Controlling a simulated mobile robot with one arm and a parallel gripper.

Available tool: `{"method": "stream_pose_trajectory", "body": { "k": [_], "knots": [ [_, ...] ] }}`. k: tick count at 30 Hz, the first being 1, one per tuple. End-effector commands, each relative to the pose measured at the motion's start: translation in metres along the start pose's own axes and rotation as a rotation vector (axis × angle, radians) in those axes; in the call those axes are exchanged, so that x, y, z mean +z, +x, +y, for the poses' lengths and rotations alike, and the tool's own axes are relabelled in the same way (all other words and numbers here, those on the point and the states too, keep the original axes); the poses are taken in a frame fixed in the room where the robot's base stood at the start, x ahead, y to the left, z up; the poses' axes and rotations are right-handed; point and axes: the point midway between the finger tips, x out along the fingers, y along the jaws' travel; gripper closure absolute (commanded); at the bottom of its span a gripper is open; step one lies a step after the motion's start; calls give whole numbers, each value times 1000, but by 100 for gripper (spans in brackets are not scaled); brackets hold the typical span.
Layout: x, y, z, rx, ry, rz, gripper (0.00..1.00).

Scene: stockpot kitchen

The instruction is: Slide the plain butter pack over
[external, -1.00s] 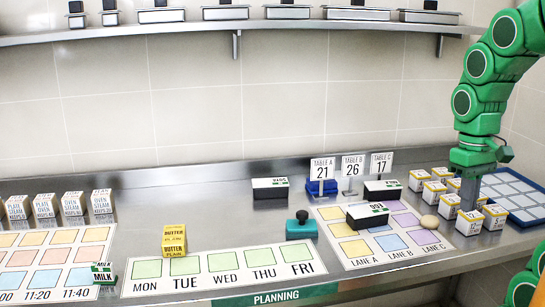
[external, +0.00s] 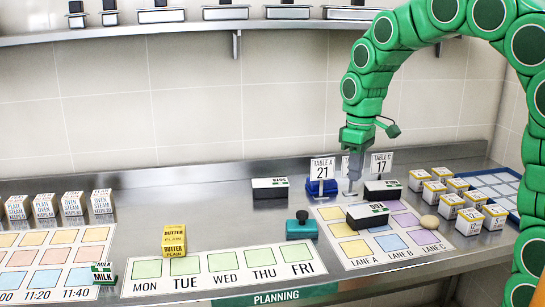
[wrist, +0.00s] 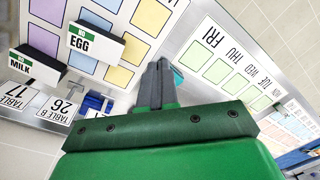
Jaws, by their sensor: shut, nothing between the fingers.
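The plain butter pack (external: 174,240) is a yellow box labelled BUTTER PLAIN. In the external view it stands at the top edge of the weekday planning strip (external: 135,288), at the TUE column. My gripper (external: 350,190) is shut and empty, above the back of the counter by the table number signs, well to the right of the butter. In the wrist view my gripper's closed fingers (wrist: 155,85) point over the counter between the lane board and the weekday strip. The butter pack is not clearly seen there.
The lane board (external: 352,268) carries a black EGG block (external: 367,216); a black MILK block (external: 382,190) stands behind. A teal stamp-like object (external: 301,228) and another black block (external: 270,188) lie between my gripper and the butter.

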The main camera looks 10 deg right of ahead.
Motion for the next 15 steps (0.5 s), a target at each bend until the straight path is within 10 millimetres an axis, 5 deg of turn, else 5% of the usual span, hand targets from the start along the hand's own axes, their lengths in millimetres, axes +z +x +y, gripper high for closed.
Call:
{"method": "stream_pose_trajectory", "body": {
  "k": [15],
  "knots": [
    [-144,54,-43,-3,-343,47,100]
  ]
}}
